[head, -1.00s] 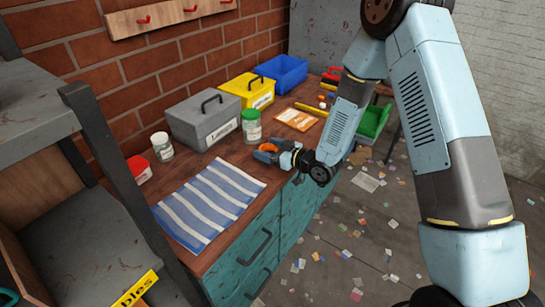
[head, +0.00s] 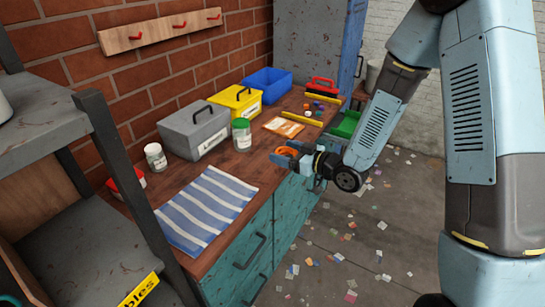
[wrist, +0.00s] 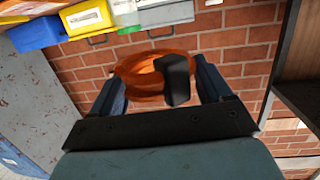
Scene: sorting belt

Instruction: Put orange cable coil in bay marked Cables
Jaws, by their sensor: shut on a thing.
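The orange cable coil (wrist: 135,75) is between the two fingers of my gripper (wrist: 160,88) in the wrist view, with a dark piece at its side. In the head view my gripper (head: 287,158) is shut on the coil (head: 288,151) beside the front edge of the worktop, right of the striped cloth. The fingers partly hide the coil there. A yellow label reading "bles" (head: 139,290) is on the grey shelf unit at the lower left.
The worktop holds a striped cloth (head: 207,208), a grey box (head: 194,133), a yellow box (head: 238,101), a blue bin (head: 267,80), a green-lidded jar (head: 241,136) and a white-lidded jar (head: 155,157). The shelf's dark post (head: 135,185) stands between the worktop and the shelf (head: 85,245).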

